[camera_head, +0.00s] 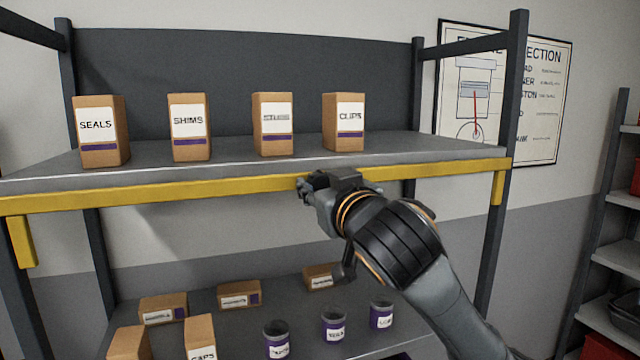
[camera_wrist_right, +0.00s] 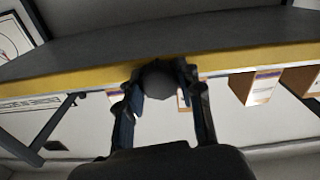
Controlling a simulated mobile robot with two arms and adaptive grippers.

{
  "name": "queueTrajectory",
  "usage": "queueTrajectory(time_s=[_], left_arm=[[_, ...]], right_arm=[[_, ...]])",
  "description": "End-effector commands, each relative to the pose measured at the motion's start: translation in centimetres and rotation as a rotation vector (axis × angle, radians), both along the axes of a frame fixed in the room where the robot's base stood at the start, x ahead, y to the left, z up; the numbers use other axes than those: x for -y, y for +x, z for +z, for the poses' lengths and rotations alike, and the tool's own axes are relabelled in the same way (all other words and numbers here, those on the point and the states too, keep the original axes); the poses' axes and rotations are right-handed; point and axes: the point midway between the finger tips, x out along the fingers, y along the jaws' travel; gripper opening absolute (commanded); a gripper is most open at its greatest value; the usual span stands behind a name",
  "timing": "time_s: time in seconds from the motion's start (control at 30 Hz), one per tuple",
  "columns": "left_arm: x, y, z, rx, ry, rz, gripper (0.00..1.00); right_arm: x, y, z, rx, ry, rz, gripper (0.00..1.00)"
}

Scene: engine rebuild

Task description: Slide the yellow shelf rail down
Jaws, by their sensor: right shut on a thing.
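The yellow shelf rail (camera_head: 232,188) runs along the front edge of the upper grey shelf, with a short yellow bracket hanging down at each end. It also crosses the right wrist view (camera_wrist_right: 70,80). My right gripper (camera_head: 306,187) is at the middle of the rail and shut on it. In the right wrist view, the fingertips (camera_wrist_right: 158,82) sit either side of a dark round piece against the rail, and the exact contact is partly hidden. My left gripper is not in view.
Labelled boxes stand on the upper shelf (camera_head: 230,155), including SEALS (camera_head: 102,150), SHIMS (camera_head: 188,145) and CLIPS (camera_head: 344,138). A dark upright post (camera_head: 500,225) stands at the right.

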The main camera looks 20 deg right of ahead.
Motion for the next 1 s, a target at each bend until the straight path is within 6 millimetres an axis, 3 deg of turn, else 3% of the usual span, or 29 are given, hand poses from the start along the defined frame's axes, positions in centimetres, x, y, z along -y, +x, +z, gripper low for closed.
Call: queueTrajectory(time_s=[0.17,0.2,0.3,0.67,1.0], left_arm=[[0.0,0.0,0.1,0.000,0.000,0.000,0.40],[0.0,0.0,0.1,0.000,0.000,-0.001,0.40],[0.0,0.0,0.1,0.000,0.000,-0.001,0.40],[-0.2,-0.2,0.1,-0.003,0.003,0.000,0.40],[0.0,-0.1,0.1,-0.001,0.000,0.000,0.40]], right_arm=[[-0.2,0.1,-0.6,-0.020,-0.005,0.002,0.00],[-0.2,0.2,-0.7,-0.021,-0.005,0.002,0.42],[-0.1,0.1,-0.6,-0.020,-0.004,0.002,0.60],[-0.1,-0.3,-0.4,-0.013,-0.002,0.002,0.60],[0.0,-5.6,-0.4,-0.014,-0.003,0.003,0.60]])
